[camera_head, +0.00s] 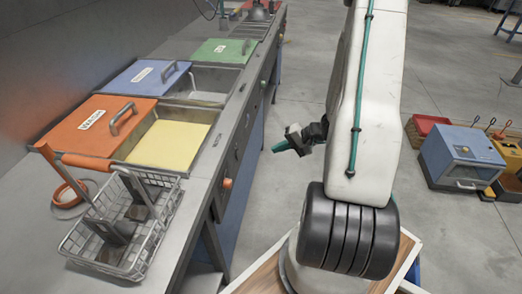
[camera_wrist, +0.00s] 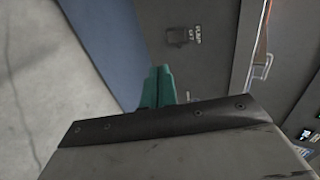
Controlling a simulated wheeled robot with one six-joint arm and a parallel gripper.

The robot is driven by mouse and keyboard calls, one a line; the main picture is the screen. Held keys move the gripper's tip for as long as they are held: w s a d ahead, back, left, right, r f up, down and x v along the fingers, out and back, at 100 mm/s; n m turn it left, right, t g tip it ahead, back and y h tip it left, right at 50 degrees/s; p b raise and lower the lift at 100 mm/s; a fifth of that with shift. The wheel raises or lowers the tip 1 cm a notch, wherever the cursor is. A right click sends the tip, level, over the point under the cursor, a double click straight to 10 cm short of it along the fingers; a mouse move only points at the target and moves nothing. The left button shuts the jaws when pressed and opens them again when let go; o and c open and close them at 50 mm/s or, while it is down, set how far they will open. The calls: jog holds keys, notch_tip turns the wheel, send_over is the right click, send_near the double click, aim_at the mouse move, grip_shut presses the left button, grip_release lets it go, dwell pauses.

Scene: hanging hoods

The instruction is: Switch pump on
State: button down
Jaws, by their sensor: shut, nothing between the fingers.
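In the wrist view, a dark switch (camera_wrist: 177,37) with a small white label (camera_wrist: 197,35) sits on the grey front panel (camera_wrist: 222,75). The label seems to read "PUMP" with a second line too small to read surely. My gripper (camera_wrist: 160,86) has green fingers, shut and empty, pointing toward the panel below the switch in the picture and apart from it. In the head view my gripper (camera_head: 284,145) hangs in front of the counter's front panel (camera_head: 240,140), to its right. The pump switch cannot be made out surely in the head view.
The panel also carries an orange knob (camera_head: 227,183) and a green knob (camera_head: 262,84). On the counter are orange (camera_head: 85,125), blue (camera_head: 142,77) and green (camera_head: 218,51) lids and a wire basket (camera_head: 150,245). Toolboxes (camera_head: 460,155) stand on the right floor.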

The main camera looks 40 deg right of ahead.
aim_at(238, 155)
jog(key=r+x, duration=0.1)
jog(key=x, duration=1.2)
jog(key=shift+w+a, duration=0.5)
jog(key=shift+w, duration=0.1)
jog(key=shift+d+r, duration=0.1)
jog(key=shift+r, duration=0.05)
jog(key=shift+w, duration=0.1)
jog(key=shift+r, duration=0.1)
